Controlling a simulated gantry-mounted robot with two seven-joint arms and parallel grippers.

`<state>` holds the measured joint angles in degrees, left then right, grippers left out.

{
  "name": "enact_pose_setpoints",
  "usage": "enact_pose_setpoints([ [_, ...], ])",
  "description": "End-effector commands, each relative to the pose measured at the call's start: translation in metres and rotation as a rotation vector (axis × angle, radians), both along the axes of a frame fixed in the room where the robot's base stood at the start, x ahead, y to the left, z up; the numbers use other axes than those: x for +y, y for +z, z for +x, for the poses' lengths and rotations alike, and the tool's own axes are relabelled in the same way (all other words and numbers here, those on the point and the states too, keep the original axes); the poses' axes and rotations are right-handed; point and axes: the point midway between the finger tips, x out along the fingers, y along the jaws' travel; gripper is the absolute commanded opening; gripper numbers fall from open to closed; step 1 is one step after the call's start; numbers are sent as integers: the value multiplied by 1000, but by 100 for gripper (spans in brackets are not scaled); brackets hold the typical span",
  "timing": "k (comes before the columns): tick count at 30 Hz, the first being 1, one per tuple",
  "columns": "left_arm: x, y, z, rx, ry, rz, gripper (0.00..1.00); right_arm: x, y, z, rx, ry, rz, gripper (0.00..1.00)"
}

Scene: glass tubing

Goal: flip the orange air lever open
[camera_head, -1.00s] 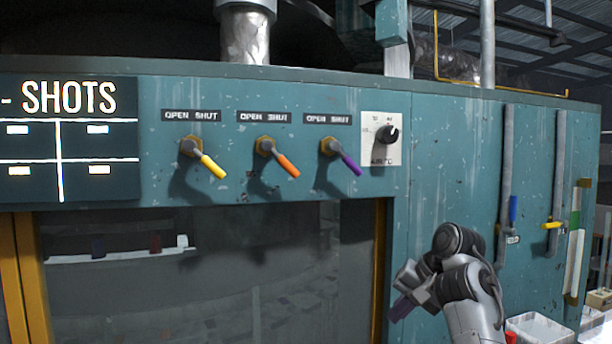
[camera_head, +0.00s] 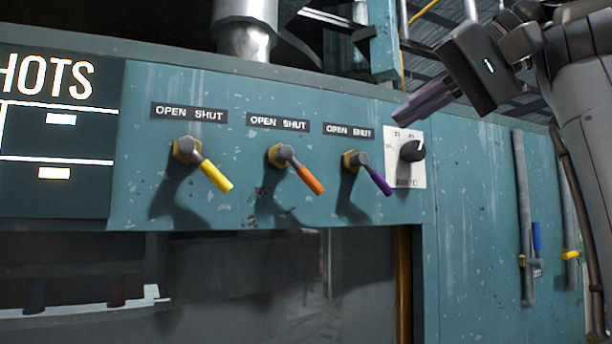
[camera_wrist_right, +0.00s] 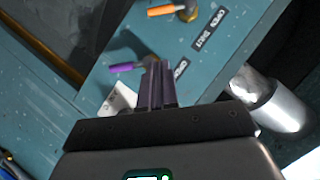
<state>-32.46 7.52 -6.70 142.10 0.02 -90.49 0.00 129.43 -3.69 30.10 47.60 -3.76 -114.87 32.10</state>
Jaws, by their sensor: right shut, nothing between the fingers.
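The orange lever (camera_head: 308,179) is the middle of three levers on the teal panel and slants down to the right, under the SHUT side of its OPEN SHUT label (camera_head: 278,123). It also shows at the top of the right wrist view (camera_wrist_right: 163,10). The yellow lever (camera_head: 214,175) is to its left and the purple lever (camera_head: 376,181) to its right, both slanting the same way. My right gripper (camera_head: 398,117) is shut and empty, in front of the panel's upper right, above and right of the orange lever and apart from it. My left gripper is out of view.
A dial plate with a black knob (camera_head: 411,151) is right of the purple lever, just below my right fingertips. A dark board (camera_head: 55,190) is at the left. A metal duct (camera_head: 245,40) rises above the panel. Pipes with blue and yellow handles are at the right.

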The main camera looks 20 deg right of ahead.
Motion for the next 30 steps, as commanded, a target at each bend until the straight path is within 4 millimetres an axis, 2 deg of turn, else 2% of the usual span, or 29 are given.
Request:
enact_pose_setpoints([
  [17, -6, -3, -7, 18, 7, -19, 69, 1, 3, -2, -8, 0, 0, 0],
  [25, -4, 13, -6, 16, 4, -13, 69, 14, -5, 19, -5, 1, 0, 0],
  [30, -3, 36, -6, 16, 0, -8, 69, 26, -13, 41, -5, 1, 1, 0],
])
